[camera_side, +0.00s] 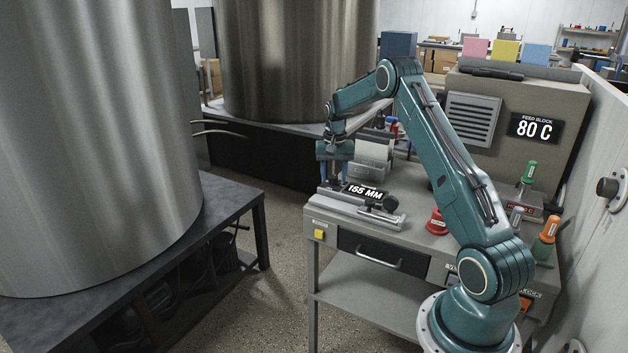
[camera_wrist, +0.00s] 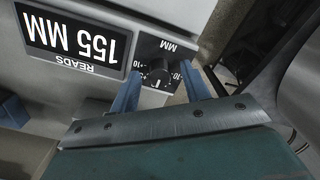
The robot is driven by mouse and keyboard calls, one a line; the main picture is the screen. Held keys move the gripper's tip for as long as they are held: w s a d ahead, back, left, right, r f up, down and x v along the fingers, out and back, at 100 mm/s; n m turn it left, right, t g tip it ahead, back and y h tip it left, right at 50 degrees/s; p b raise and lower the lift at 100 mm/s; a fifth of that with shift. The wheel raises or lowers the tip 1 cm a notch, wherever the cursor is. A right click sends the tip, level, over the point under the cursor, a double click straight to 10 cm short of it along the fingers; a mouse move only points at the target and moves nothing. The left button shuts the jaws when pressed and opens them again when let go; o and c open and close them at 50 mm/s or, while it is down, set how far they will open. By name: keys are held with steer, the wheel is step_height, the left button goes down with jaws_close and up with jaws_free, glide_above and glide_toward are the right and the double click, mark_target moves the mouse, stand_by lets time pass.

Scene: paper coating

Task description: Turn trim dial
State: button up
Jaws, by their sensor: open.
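The black display (camera_wrist: 72,42) beside the dial reads 155 MM, upside down in the wrist view. In the side view the display (camera_side: 364,192) sits on the bench, and my gripper (camera_side: 331,180) is at its left end, where the dial is hidden.
A black round knob (camera_side: 391,202) stands right of the display. A feed block display (camera_side: 535,128) reads 80 C. Big metal drums (camera_side: 95,130) stand left.

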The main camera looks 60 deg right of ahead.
steer(key=shift+f, duration=0.1)
steer(key=c, duration=1)
steer(key=n, duration=0.4)
steer(key=shift+n, duration=1.8)
steer(key=o, duration=1)
